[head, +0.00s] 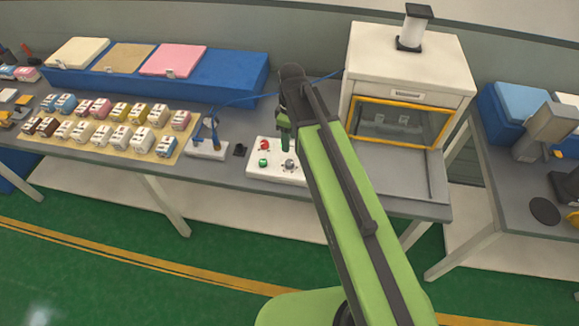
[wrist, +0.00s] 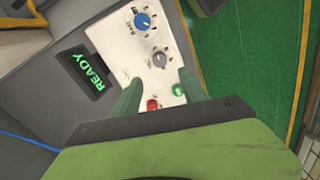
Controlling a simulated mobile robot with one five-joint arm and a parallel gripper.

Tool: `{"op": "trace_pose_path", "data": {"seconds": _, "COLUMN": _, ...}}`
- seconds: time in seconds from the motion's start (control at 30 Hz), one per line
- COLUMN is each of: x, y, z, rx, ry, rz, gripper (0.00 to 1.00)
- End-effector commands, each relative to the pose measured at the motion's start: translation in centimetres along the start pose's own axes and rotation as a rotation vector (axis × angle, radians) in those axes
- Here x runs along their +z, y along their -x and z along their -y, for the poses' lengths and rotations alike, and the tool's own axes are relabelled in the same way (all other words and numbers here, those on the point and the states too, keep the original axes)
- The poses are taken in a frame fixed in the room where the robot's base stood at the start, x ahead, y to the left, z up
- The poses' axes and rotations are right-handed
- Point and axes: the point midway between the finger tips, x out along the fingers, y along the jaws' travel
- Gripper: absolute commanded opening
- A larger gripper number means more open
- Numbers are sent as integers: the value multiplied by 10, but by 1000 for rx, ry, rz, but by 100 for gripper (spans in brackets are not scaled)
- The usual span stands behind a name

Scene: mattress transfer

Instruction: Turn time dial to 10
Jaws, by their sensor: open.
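A white control panel (head: 253,172) lies on the grey bench in the head view, partly hidden by my arm. In the wrist view the panel (wrist: 122,52) shows a blue dial (wrist: 144,20) at the top, a grey dial (wrist: 159,57) below it, and a green button (wrist: 178,90) and a red button (wrist: 152,104) nearest my gripper. The dial labels are too small to read, so I cannot tell which is the time dial. My gripper (wrist: 160,77) is open and empty over the panel, its fingers either side of the buttons. It points down in the head view (head: 285,135).
A display reading READY (wrist: 87,72) stands beside the panel. A white machine with a yellow-framed window (head: 402,120) is to the right. Several small blocks on a tan mat (head: 75,117) and a blue box (head: 225,80) are to the left.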

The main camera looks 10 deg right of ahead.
Motion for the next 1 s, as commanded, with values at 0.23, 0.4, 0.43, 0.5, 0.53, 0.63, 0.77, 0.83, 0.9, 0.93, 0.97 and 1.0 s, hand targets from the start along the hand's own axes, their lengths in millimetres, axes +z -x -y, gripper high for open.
{"op": "trace_pose_path", "data": {"seconds": 0.23, "x": 0, "y": -63, "z": 0, "rx": 0, "ry": 0, "rz": 0, "gripper": 51}}
{"op": "trace_pose_path", "data": {"seconds": 0.4, "x": 0, "y": -96, "z": 0, "rx": 0, "ry": 0, "rz": 0, "gripper": 51}}
{"op": "trace_pose_path", "data": {"seconds": 0.43, "x": 0, "y": -101, "z": 0, "rx": 0, "ry": 0, "rz": 0, "gripper": 51}}
{"op": "trace_pose_path", "data": {"seconds": 0.5, "x": 0, "y": -109, "z": 0, "rx": 0, "ry": 0, "rz": 0, "gripper": 51}}
{"op": "trace_pose_path", "data": {"seconds": 0.53, "x": 0, "y": -112, "z": 0, "rx": 0, "ry": 0, "rz": 0, "gripper": 51}}
{"op": "trace_pose_path", "data": {"seconds": 0.63, "x": 0, "y": -114, "z": 0, "rx": 0, "ry": 0, "rz": 0, "gripper": 51}}
{"op": "trace_pose_path", "data": {"seconds": 0.77, "x": 0, "y": -112, "z": 0, "rx": 0, "ry": 0, "rz": 0, "gripper": 51}}
{"op": "trace_pose_path", "data": {"seconds": 0.83, "x": 0, "y": -112, "z": 0, "rx": 0, "ry": 0, "rz": 0, "gripper": 51}}
{"op": "trace_pose_path", "data": {"seconds": 0.9, "x": 0, "y": -112, "z": 0, "rx": 0, "ry": 0, "rz": 0, "gripper": 46}}
{"op": "trace_pose_path", "data": {"seconds": 0.93, "x": 0, "y": -112, "z": 0, "rx": 0, "ry": 0, "rz": 0, "gripper": 42}}
{"op": "trace_pose_path", "data": {"seconds": 0.97, "x": 0, "y": -112, "z": 0, "rx": 0, "ry": 0, "rz": 0, "gripper": 38}}
{"op": "trace_pose_path", "data": {"seconds": 1.0, "x": 0, "y": -112, "z": 0, "rx": 0, "ry": 0, "rz": 0, "gripper": 33}}
